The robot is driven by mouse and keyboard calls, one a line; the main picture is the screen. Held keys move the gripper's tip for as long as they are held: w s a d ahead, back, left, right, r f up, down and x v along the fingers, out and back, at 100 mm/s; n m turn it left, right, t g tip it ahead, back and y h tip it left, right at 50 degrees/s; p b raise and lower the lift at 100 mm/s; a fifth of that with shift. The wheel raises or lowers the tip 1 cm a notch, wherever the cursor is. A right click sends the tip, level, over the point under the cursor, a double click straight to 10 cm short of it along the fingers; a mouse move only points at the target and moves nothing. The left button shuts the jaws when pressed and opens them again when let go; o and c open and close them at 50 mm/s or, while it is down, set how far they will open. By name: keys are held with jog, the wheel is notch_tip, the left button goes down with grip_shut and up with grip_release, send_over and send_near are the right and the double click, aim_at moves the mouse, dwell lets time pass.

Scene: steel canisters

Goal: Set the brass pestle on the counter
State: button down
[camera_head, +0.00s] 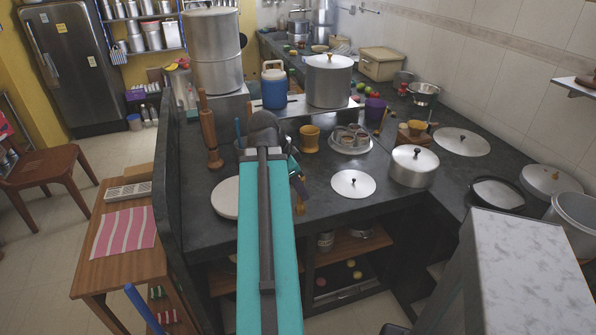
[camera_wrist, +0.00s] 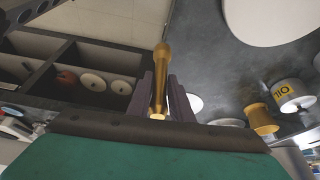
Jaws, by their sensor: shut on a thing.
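The brass pestle (camera_wrist: 161,68) is upright in the wrist view, between the two dark purple-grey fingers of my gripper (camera_wrist: 160,98). My gripper is shut on it. In the head view my arm hides most of the gripper (camera_head: 297,183), and a bit of the pestle (camera_head: 300,209) shows below it, near the counter's front edge. The dark counter (camera_head: 335,205) lies around and beyond it; in the wrist view the counter (camera_wrist: 215,70) fills the upper right. I cannot tell whether the pestle touches anything below.
A brass mortar (camera_head: 309,138) stands behind my gripper. A flat lid (camera_head: 353,183) and a lidded pot (camera_head: 413,166) are to the right. A pale round board (camera_head: 226,197) and a wooden pestle-like post (camera_head: 209,130) are to the left. Open shelves (camera_head: 345,245) lie below the counter.

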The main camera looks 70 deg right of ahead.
jog(key=shift+w+d+r+p, duration=0.2)
jog(key=shift+d+p, duration=0.35)
jog(key=shift+p, duration=1.15)
jog(key=p, duration=0.3)
jog(key=shift+w+d+f, duration=0.1)
jog(key=shift+w+d, duration=0.05)
jog(key=shift+d, duration=0.25)
jog(key=w+d+f+p, duration=0.1)
jog(key=w+d+p, duration=0.3)
jog(key=d, duration=0.8)
jog(key=shift+w+d+f, duration=0.25)
jog(key=shift+w+f, duration=0.1)
jog(key=shift+w, duration=0.05)
notch_tip(320, 180, down, 4)
jog(key=shift+r+p, duration=0.25)
jog(key=shift+p, duration=0.75)
jog(key=shift+f, duration=0.2)
jog(key=c, duration=1.6)
grip_release()
